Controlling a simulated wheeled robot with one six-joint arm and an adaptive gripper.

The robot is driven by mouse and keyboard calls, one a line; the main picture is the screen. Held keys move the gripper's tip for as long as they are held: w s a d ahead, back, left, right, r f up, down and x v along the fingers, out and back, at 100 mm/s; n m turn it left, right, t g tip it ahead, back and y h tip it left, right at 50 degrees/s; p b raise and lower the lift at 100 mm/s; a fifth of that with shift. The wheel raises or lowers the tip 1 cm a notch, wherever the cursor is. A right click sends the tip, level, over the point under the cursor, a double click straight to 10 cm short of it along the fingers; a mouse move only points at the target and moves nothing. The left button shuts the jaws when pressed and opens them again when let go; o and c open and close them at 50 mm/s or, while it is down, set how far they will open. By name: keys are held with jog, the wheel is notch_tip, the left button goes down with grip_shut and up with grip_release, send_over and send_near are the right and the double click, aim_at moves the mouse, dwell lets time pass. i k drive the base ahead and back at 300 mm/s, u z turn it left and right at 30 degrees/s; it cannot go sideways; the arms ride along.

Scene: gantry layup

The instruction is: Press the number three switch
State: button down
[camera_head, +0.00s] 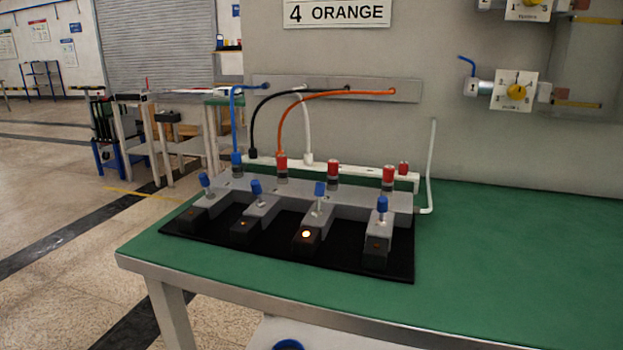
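Several switches with blue-tipped levers stand in a row on a grey block over a black base on the green table. From the left, the first lever (205,181), the second lever (256,188), the third lever (319,190) and the rightmost lever (382,206) all show. No number is readable on them. The small lamp (306,234) in front of the third lever from the left glows bright orange; the lamps before the second and rightmost levers look dim. My gripper is not in view.
Red-capped posts (333,170) stand behind the levers. Blue, black, white and orange cables (335,94) arch from a white strip to a wall rail. A sign (337,13) reads "4 ORANGE". The green table (520,260) is clear on the right. Valve-like units (514,91) hang on the panel.

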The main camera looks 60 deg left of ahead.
aim_at(319, 189)
jog(key=u, duration=1.85)
jog(key=k, duration=0.7)
jog(key=z, duration=0.45)
jog(key=i, duration=0.5)
